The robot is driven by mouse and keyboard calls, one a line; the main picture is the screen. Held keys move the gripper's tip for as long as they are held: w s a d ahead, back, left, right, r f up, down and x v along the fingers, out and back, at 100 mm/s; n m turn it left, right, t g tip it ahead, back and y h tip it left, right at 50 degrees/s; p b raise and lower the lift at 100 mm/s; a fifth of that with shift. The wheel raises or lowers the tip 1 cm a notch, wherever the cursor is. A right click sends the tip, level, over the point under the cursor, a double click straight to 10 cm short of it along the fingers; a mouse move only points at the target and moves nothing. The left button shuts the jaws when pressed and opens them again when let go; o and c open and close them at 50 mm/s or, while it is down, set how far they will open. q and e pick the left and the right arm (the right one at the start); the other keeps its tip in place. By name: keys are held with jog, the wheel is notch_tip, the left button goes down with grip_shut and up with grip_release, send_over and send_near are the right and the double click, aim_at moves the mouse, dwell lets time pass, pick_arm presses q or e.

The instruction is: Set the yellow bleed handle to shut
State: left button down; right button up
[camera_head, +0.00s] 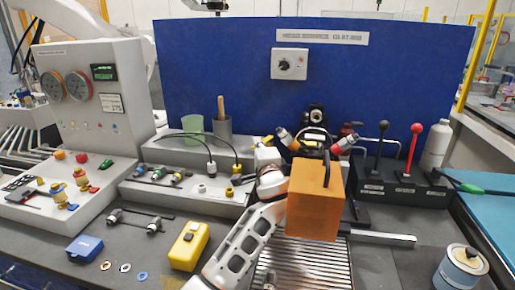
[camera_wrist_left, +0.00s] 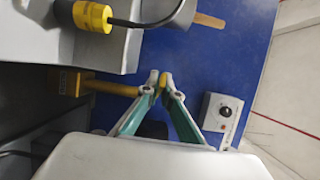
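The yellow bleed handle (camera_wrist_left: 112,88) shows in the left wrist view as a rod that runs from a yellow block (camera_wrist_left: 65,82) to my left gripper (camera_wrist_left: 162,84). The fingers, grey with green insides, converge, and a yellow end piece of the handle shows between the tips; they look shut on it. In the head view my left arm (camera_head: 240,250) rises from the bottom centre. There its gripper is small and largely hidden, and the handle cannot be made out clearly. My right gripper is in no view.
An orange box (camera_head: 313,205) stands right beside my left arm, above a slatted grate (camera_head: 305,272). A yellow case (camera_head: 189,246) lies left of the arm. A yellow plug (camera_wrist_left: 92,15) with a black cable is near the handle. Levers (camera_head: 413,145) stand at right; a blue panel (camera_head: 400,75) is behind.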

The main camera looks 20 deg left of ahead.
pick_arm(q)
jog(key=shift+f, duration=0.15)
jog(key=c, duration=2.2)
grip_release()
jog(key=shift+c, duration=0.2)
